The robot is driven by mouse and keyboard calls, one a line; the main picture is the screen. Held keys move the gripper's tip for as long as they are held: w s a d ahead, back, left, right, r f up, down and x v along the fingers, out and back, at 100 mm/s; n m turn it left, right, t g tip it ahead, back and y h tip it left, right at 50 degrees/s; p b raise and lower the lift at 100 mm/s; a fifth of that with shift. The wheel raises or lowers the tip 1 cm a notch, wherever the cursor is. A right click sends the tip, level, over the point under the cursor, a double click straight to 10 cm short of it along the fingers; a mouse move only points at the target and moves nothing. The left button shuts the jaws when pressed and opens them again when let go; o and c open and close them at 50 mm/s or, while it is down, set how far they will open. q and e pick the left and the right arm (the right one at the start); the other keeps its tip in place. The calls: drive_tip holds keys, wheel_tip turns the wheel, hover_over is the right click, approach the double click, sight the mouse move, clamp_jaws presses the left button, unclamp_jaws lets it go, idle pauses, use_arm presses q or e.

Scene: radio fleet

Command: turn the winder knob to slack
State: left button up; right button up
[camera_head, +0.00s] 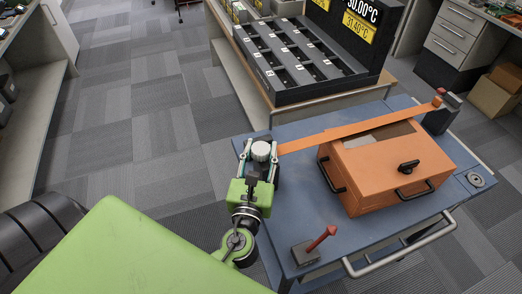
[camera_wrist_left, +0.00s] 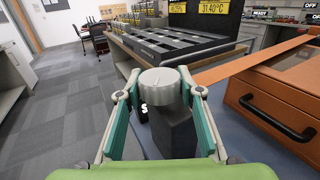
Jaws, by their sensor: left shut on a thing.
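The winder knob (camera_head: 262,148) is a light grey, ribbed round knob on top of a dark winder block (camera_wrist_left: 174,135) at the left edge of the blue table. My left gripper (camera_head: 260,158) is shut on the knob, with a teal finger on each side. In the left wrist view the knob (camera_wrist_left: 160,80) sits between the fingertips, with a faint mark on its top. A white letter on a dark label shows partly behind the left finger; the rest is hidden. An orange strap (camera_head: 345,129) runs from the winder. My right gripper is not in view.
The strap passes over an orange case (camera_head: 375,175) with black handles to a dark post (camera_head: 440,115). A red lever (camera_head: 322,238) stands at the blue table's (camera_head: 290,215) front. A black compartment rack (camera_head: 290,60) stands behind. Carpet lies open at left.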

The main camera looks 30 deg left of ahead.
use_arm(q)
drive_tip(key=shift+n+y, duration=0.3)
drive_tip(key=shift+y, duration=0.2)
drive_tip(key=o, duration=1.1)
drive_tip(key=shift+s, duration=0.1)
drive_tip(key=v, duration=1.1)
drive_tip(key=shift+s+d+r, duration=0.15)
drive_tip(key=shift+s, duration=0.25)
